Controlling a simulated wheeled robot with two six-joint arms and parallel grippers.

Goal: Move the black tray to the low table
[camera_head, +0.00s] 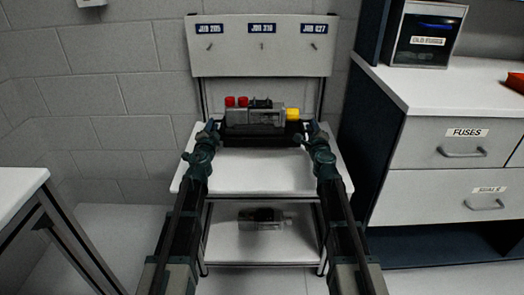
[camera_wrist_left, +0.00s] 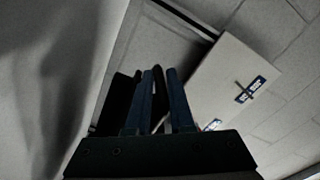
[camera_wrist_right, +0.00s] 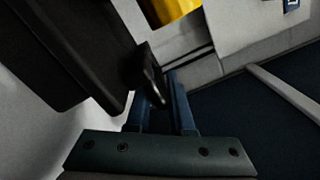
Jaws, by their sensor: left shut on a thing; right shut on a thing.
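The black tray (camera_head: 268,134) is level between my two grippers at the upper shelf of the small white table (camera_head: 262,172) in the head view. A grey servo motor with two red caps and a yellow end (camera_head: 262,114) lies in it. My left gripper (camera_head: 212,128) is shut on the tray's left end; in the left wrist view its fingers (camera_wrist_left: 155,95) close on a dark piece. My right gripper (camera_head: 314,132) is shut on the right end; the right wrist view shows its fingers (camera_wrist_right: 172,98) at the tray's handle. Whether the tray touches the shelf is unclear.
A second dark motor (camera_head: 262,217) lies on the lower shelf. A back panel (camera_head: 262,45) with labelled hooks stands behind the tray. A drawer cabinet (camera_head: 445,140) is at the right, and a white table (camera_head: 20,190) at the left. The upper shelf's front is clear.

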